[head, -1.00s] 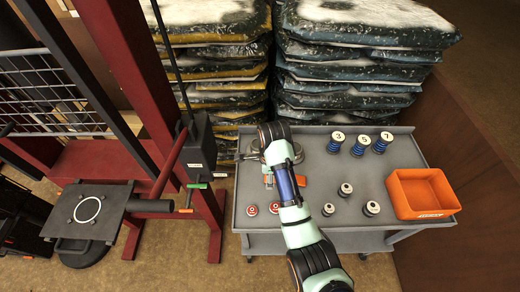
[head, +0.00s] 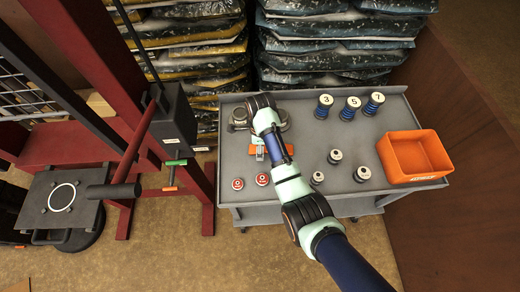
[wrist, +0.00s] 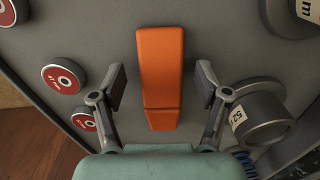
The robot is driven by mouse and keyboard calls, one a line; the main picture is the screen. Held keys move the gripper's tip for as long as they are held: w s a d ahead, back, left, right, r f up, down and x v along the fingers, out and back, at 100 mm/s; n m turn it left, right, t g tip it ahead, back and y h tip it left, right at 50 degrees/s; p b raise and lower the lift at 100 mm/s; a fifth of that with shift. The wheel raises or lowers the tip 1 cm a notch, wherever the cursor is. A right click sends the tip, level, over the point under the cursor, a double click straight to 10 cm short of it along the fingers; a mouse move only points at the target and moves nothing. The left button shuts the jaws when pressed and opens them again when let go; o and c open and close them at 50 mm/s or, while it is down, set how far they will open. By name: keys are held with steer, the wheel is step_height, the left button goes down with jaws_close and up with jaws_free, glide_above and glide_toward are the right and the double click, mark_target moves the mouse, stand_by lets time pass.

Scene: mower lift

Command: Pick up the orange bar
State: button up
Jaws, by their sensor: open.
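The orange bar (wrist: 161,70) lies lengthwise between the two open fingers of my gripper (wrist: 161,86) in the wrist view. There is a gap on each side, and no finger touches the bar. In the head view the bar (head: 254,150) lies on the grey cart top, partly hidden by my gripper (head: 261,154). The fingertips' height relative to the bar cannot be told.
On the cart (head: 228,192) are red-topped weights (head: 262,179), silver round weights (head: 240,118), small dark weights (head: 335,156), blue springs (head: 349,110) and an orange bin (head: 413,157). A red-framed lift (head: 205,198) stands left. Stacked bags (head: 335,45) stand behind.

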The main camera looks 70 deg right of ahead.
jaws_close()
steer(key=shift+w, duration=0.1)
stand_by(0.3)
step_height(320, 180, up, 20)
steer(key=p, duration=1.3)
